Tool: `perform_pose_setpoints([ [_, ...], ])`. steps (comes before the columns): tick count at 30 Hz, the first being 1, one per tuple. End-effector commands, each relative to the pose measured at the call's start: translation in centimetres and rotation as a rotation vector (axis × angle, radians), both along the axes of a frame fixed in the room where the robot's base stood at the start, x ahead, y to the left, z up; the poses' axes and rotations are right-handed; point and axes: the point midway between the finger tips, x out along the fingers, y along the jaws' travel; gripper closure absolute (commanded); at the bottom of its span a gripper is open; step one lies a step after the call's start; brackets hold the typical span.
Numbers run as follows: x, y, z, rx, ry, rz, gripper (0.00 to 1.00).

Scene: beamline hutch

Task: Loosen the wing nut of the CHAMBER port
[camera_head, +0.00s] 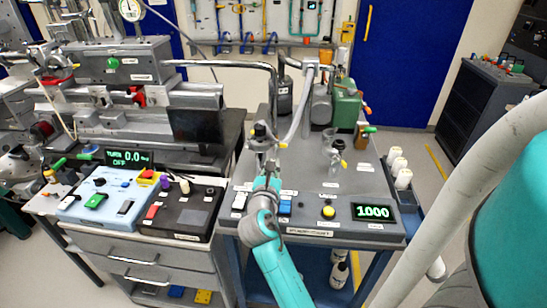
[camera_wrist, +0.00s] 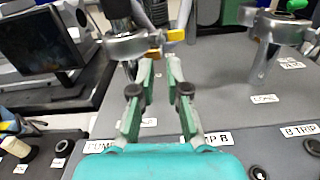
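My gripper (camera_wrist: 160,76) is open, its two green-padded fingers apart with nothing between them. It points at a grey metal clamp (camera_wrist: 128,46) around a vertical pipe fitting. A yellow wing nut (camera_wrist: 176,35) sticks out of the clamp's right side, just beyond my fingertips. In the head view my gripper (camera_head: 268,172) is at the front of the grey pump cart, below this fitting (camera_head: 262,133). A second clamped fitting (camera_wrist: 278,28) stands to the right; it also shows in the head view (camera_head: 335,150). I cannot read which fitting is labelled CHAMBER.
The cart top (camera_head: 300,180) carries a display reading 1000 (camera_head: 373,212), a yellow button (camera_head: 328,212) and blue switches. A bent pipe (camera_head: 300,105) rises behind the fitting. A green-handled valve (camera_head: 369,130) stands right. A dark monitor (camera_head: 196,126) and control boxes are at left.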

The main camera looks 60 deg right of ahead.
Motion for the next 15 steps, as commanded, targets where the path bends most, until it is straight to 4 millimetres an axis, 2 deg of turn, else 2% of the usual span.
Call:
perform_pose_setpoints([
  [1,-0.4,1.1,-0.1,0.001,0.003,0.002,0.85],
  [6,-1.5,3.8,0.0,0.000,0.001,0.003,0.85],
  [10,-2.0,5.1,0.0,0.001,0.000,0.001,0.85],
  [15,-2.4,5.8,0.0,0.000,0.001,0.000,0.85],
])
